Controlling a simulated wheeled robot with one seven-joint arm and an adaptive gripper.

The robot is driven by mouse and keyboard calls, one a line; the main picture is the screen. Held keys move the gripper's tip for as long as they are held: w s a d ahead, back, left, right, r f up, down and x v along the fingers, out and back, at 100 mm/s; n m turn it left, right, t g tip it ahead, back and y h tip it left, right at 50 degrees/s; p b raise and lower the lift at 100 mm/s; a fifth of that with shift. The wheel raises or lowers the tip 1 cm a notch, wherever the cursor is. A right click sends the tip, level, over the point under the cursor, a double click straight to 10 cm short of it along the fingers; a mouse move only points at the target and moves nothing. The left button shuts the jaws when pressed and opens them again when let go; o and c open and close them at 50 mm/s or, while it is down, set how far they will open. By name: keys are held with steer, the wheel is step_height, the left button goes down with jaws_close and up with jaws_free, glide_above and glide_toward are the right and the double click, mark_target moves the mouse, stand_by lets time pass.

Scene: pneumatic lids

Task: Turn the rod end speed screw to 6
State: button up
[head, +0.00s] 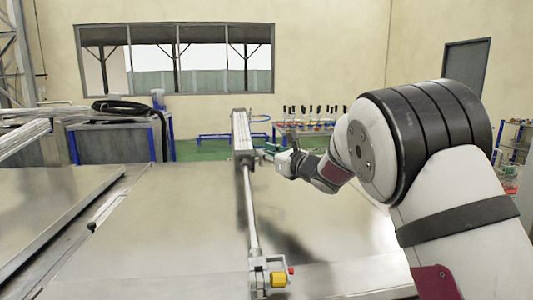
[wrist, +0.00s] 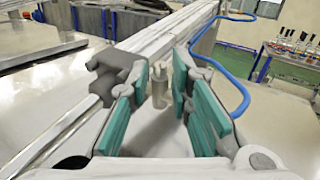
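The pneumatic cylinder (head: 242,133) lies on the metal table in the head view, with its rod (head: 250,210) reaching toward me. It also runs away from me in the wrist view (wrist: 165,38). A small grey upright fitting (wrist: 160,88), which looks like the speed screw, stands by the cylinder's rod end. My gripper (wrist: 160,80) is open, with a teal-padded finger on either side of this fitting. I cannot tell whether either pad touches it. No number or scale is readable. In the head view my gripper (head: 275,157) is beside the cylinder's near end.
A blue hose (wrist: 240,85) curves close by on the right. A back table (head: 310,127) holds several small fittings. The broad metal surface (head: 150,230) left of the rod is clear.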

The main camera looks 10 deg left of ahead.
steer(key=shift+w+a, duration=0.15)
steer(key=shift+a, duration=0.05)
jaws_close()
steer(key=m+t+h+b, duration=0.1)
steer(key=b, duration=0.5)
steer(key=shift+a+f+m+t+h, duration=0.2)
steer(key=shift+f+m+t+h, duration=0.1)
steer(key=shift+m+t+h, duration=0.1)
steer(key=m+t+h+b, duration=0.1)
steer(key=b, duration=0.4)
steer(key=m+h+b, duration=0.1)
steer(key=h+b, duration=0.1)
steer(key=b, duration=0.3)
steer(key=m+t+h+b, duration=0.1)
steer(key=m+h+b, duration=0.1)
steer(key=b, duration=0.4)
steer(key=shift+s+a+f+t, duration=0.1)
steer(key=shift+s+a+t, duration=0.2)
steer(key=shift+s+a, duration=0.05)
steer(key=shift+a+r+m+t+h+b, duration=0.1)
steer(key=shift+r+m+t+h+b, duration=0.1)
steer(key=shift+m+h+b, duration=0.95)
steer(key=shift+r+m+t+h+b, duration=0.2)
steer(key=shift+m+h+b, duration=0.25)
steer(key=shift+b, duration=1.4)
